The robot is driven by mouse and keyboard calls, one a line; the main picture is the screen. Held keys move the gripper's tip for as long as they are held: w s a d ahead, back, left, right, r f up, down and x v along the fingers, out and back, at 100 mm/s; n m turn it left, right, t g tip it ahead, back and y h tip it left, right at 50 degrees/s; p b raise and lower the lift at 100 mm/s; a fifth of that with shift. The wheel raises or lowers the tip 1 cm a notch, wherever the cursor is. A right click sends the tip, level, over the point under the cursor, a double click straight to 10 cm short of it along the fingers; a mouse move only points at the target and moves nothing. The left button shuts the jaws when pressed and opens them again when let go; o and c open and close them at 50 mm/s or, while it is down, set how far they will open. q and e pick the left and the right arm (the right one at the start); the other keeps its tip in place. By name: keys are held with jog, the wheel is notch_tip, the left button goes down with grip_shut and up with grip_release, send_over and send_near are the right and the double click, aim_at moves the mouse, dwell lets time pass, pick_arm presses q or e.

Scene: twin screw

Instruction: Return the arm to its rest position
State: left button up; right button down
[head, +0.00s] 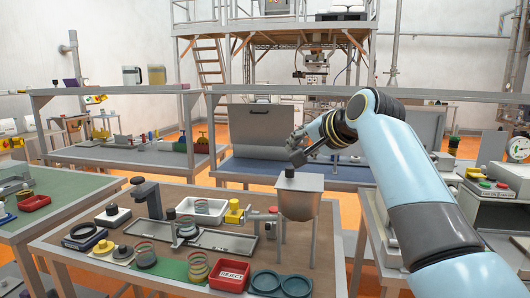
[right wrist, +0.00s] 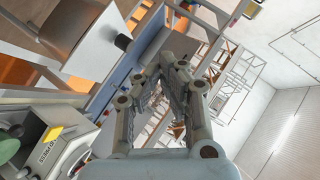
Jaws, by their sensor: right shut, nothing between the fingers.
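My right arm (head: 400,150) reaches in from the right side of the head view, light blue with dark joints. My right gripper (head: 302,146) is raised above the front workbench, over the grey metal hopper (head: 299,200) with a black knob on its top. It looks clear of the hopper. In the right wrist view the gripper's grey fingers (right wrist: 167,70) are shut and hold nothing. The hopper (right wrist: 78,30) shows there at the upper left, with its black knob beside the fingers. My left gripper is not in view.
A metal frame rail (head: 300,90) crosses behind the arm. A white machine (head: 490,215) stands at right.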

jog(key=s+d+f+n+g+h, duration=0.2)
jog(key=s+d+f, duration=0.3)
jog(key=s+f, duration=0.45)
jog(key=s+d+f+n+g+h, duration=0.15)
jog(key=s+d+f, duration=0.35)
jog(key=s+f, duration=0.5)
jog(key=s+d+f+n+g+h, duration=0.1)
jog(key=s+d+n+g, duration=0.15)
jog(key=s, duration=1.05)
jog(key=s+d+f+n+g+h, duration=0.1)
jog(key=s+d+n+g, duration=0.2)
jog(key=s, duration=1.1)
jog(key=s+d+f+b, duration=0.2)
jog(key=f+b, duration=0.7)
jog(key=f, duration=2.6)
jog(key=s+d+f+g+b, duration=0.1)
jog(key=s+f+b, duration=0.3)
jog(key=s+f, duration=0.5)
jog(key=s+d+f+g+b, duration=0.1)
jog(key=s+f+b, duration=0.3)
jog(key=s+f, duration=0.5)
notch_tip(320, 180, down, 7)
jog(key=shift+f+m, duration=0.1)
jog(key=shift+m, duration=0.2)
